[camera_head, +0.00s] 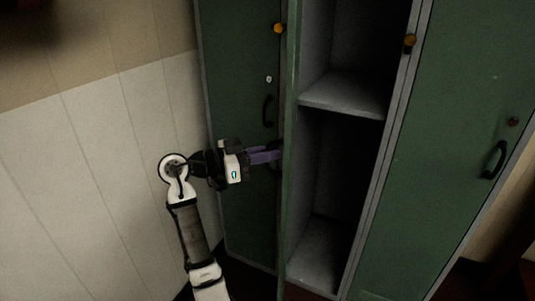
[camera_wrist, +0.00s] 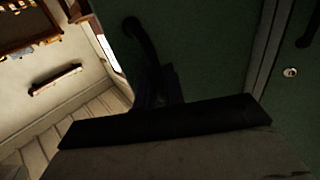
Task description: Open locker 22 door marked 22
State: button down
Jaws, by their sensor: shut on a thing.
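The middle locker door (camera_head: 289,170) stands swung out and is seen nearly edge-on in the head view. Its number cannot be read. My gripper (camera_head: 270,156) reaches in from the left, with its purple fingers at the outer face of this door. In the wrist view the green door (camera_wrist: 215,45) fills the middle, and its dark curved handle (camera_wrist: 141,36) runs down to my gripper's fingers (camera_wrist: 165,88). The fingers are shut on the handle; the exact grip is dark and partly hidden.
The open locker's inside shows a grey shelf (camera_head: 345,95) and looks empty. A shut green locker (camera_head: 235,100) stands to the left and another (camera_head: 450,150) to the right, with a black handle (camera_head: 495,160). A pale panelled wall (camera_head: 100,150) is close at the left.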

jog(key=c, duration=1.5)
grip_release()
jog(key=shift+c, duration=0.2)
jog(key=b+v, duration=0.1)
jog(key=v, duration=1.3)
